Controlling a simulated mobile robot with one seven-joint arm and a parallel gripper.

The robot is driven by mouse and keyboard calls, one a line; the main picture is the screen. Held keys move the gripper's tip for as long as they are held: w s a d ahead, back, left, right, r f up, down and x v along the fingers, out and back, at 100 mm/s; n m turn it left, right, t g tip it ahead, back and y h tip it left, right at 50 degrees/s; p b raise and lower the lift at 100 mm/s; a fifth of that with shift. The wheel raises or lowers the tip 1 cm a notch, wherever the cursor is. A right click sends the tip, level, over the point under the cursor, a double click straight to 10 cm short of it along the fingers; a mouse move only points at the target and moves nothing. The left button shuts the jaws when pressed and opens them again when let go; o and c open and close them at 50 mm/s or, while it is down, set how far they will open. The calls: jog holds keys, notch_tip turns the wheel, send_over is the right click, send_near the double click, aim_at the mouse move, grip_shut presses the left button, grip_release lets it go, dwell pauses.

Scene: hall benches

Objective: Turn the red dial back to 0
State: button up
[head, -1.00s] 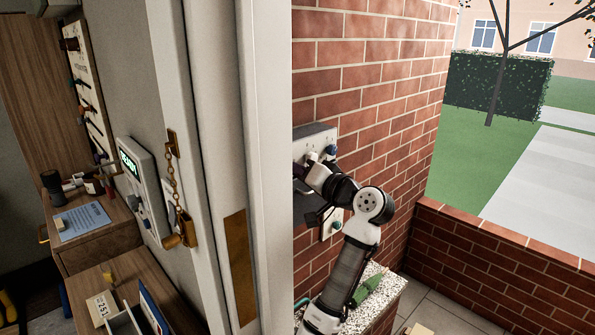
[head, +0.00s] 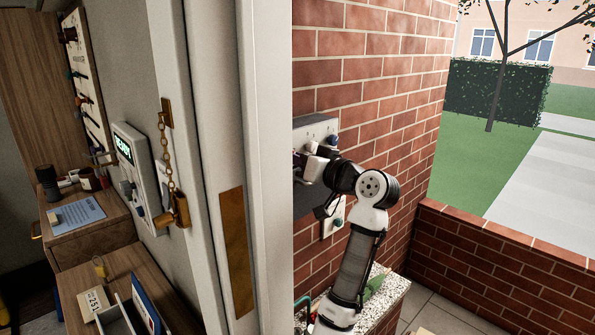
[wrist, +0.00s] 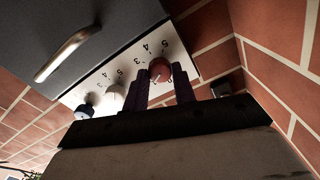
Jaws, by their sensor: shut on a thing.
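In the wrist view, the red dial (wrist: 160,67) sits on a white strip with printed numbers (wrist: 140,58). Numerals such as 3, 4 and 5 show beside the dials. A small white mark is on the red dial's face; its 0 mark cannot be made out. My gripper (wrist: 161,80) has its two purple fingers on either side of the red dial, shut on it. In the head view, my gripper (head: 299,163) is at the grey panel (head: 316,129), partly hidden by the door frame, and the red dial is hidden.
A white dial (wrist: 115,96) and a dark blue dial (wrist: 84,111) share the strip. A grey door with a metal handle (wrist: 68,54) is beside it. A white door frame (head: 225,150) stands left of my arm. A brick wall (head: 390,90) is behind the panel.

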jog(key=shift+n+b, duration=4.4)
jog(key=shift+n, duration=2)
jog(key=o, duration=1)
jog(key=shift+s, duration=0.1)
jog(key=b+v, duration=0.2)
jog(key=v, duration=1.1)
jog(key=shift+s+d+r, duration=0.1)
jog(key=shift+s+d, duration=0.15)
jog(key=shift+d, duration=0.05)
